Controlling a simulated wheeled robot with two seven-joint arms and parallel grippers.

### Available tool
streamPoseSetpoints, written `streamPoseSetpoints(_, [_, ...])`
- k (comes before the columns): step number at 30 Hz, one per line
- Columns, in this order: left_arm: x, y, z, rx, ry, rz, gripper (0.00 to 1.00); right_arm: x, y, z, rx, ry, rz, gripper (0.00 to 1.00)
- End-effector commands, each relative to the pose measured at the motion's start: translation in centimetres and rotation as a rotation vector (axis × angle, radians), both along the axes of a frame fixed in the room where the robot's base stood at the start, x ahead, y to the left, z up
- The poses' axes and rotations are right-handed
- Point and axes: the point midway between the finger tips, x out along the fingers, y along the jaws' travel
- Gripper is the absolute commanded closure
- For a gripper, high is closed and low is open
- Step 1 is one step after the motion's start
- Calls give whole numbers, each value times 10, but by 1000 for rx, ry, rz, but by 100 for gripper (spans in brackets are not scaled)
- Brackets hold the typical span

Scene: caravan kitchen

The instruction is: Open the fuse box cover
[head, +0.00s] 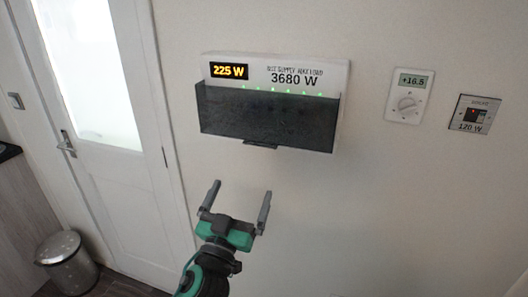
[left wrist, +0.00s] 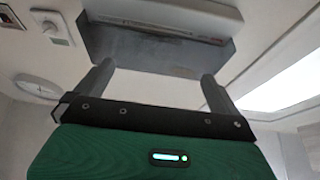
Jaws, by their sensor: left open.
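The fuse box (head: 225,58) is a white wall unit with an orange "225 W" display and "3680 W" printed on it. Its dark see-through cover (head: 262,122) hangs down over the lower front, with a small tab (head: 260,144) at its lower edge. A row of green lights shows along the cover's top. My left gripper (head: 238,196) is open and empty, below the cover and apart from it, fingers pointing up. In the left wrist view, the cover (left wrist: 150,52) is beyond the two fingers. My right gripper is not in view.
A thermostat (head: 405,95) reading +16.5 and a switch panel (head: 475,113) marked 120 W are on the wall to the right. A white door (head: 118,190) with a frosted pane is at left, with a metal bin (head: 68,262) below. The wall around the gripper is bare.

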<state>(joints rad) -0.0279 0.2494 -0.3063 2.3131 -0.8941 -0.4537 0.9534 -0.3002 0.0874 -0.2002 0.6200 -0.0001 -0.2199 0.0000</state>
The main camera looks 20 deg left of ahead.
Motion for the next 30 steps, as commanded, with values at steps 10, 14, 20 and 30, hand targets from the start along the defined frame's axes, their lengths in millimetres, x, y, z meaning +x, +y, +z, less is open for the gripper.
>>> streamPoseSetpoints(10, [60,-2,30,3,0,1,0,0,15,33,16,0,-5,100])
streamPoseSetpoints(14, [83,-2,39,4,0,3,0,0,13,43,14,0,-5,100])
streamPoseSetpoints(20, [107,-4,47,3,1,1,0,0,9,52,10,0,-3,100])
streamPoseSetpoints(30, [116,-4,48,2,2,2,0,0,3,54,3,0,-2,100])
